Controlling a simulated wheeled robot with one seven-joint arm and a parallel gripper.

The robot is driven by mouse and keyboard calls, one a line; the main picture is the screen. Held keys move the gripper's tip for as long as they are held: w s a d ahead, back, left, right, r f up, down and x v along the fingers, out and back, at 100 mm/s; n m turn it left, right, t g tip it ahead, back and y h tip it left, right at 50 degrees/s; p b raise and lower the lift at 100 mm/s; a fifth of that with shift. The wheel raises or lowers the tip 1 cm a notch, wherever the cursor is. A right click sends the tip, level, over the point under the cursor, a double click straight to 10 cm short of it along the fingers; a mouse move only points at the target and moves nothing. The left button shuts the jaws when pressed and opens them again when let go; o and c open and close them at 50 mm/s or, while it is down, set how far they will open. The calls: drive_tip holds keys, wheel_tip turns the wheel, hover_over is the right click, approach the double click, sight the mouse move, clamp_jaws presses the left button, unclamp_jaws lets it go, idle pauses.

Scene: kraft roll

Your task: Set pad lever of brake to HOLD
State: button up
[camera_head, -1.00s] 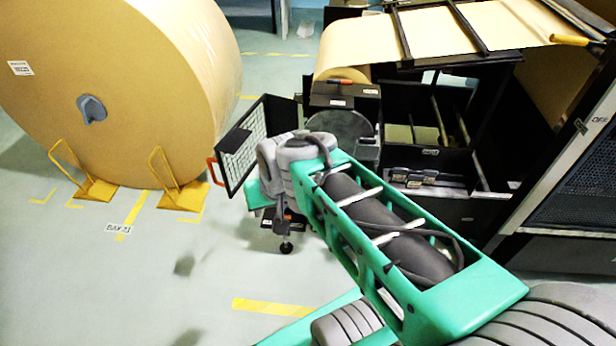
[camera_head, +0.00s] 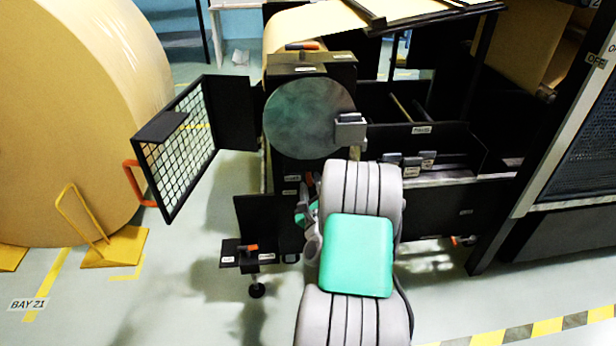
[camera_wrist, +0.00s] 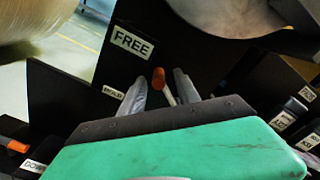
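The pad lever, a thin rod with an orange tip (camera_wrist: 158,78), stands in front of a dark panel in the wrist view. A FREE label (camera_wrist: 132,42) is above and left of it; a smaller label (camera_wrist: 113,92), too small to read surely, is lower left. In the head view the round brake disc (camera_head: 308,120) shows, but my arm hides the lever and most of my gripper.
A mesh guard door (camera_head: 180,145) with an orange handle (camera_head: 138,183) stands open at left. A low bracket carries another orange-tipped lever (camera_head: 250,248). Labelled blocks (camera_head: 408,163) are right of the disc.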

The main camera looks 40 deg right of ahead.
sight(309, 176)
drive_tip(key=x, duration=0.4)
drive_tip(key=shift+w, duration=0.3)
drive_tip(key=shift+c, duration=0.5)
drive_tip(key=shift+d, duration=0.1)
clamp_jaws()
idle(0.5)
